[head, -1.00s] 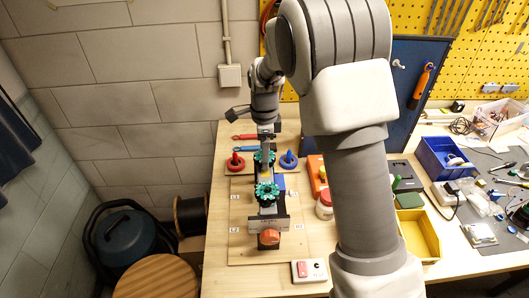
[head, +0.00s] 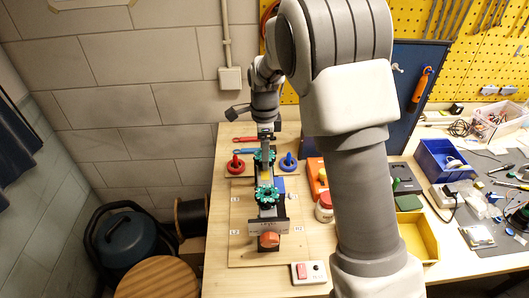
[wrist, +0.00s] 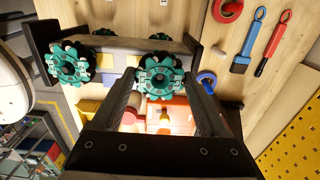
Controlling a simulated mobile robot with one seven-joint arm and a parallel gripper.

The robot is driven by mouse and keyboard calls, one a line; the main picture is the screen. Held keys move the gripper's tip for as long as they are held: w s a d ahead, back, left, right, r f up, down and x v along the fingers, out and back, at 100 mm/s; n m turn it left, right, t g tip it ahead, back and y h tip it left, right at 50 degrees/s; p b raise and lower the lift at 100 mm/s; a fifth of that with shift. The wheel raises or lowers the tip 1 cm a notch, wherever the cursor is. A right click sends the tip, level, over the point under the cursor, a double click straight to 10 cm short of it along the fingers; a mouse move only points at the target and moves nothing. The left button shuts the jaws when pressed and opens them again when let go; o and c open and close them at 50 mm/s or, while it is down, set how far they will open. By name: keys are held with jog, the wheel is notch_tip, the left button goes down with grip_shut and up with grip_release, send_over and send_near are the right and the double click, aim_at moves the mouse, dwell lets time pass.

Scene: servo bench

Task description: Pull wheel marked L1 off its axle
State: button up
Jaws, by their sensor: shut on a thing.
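My gripper (wrist: 162,100) has one finger on each side of a teal wheel (wrist: 160,76) with dark rollers and is shut on it. A similar teal wheel (wrist: 70,64) sits to its left in the wrist view, on the same dark-ended block. In the head view, a teal wheel (head: 268,194) stands out on the block, and another (head: 263,158) is partly hidden under my wrist. I cannot read an L1 mark on any wheel.
Two long-handled tools (head: 245,139) lie beyond. An orange knob (head: 268,239) is at the near end. A jar (head: 324,208) stands right; the board's left side is clear.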

jog(key=shift+r+p, duration=1.8)
jog(key=shift+r, duration=0.9)
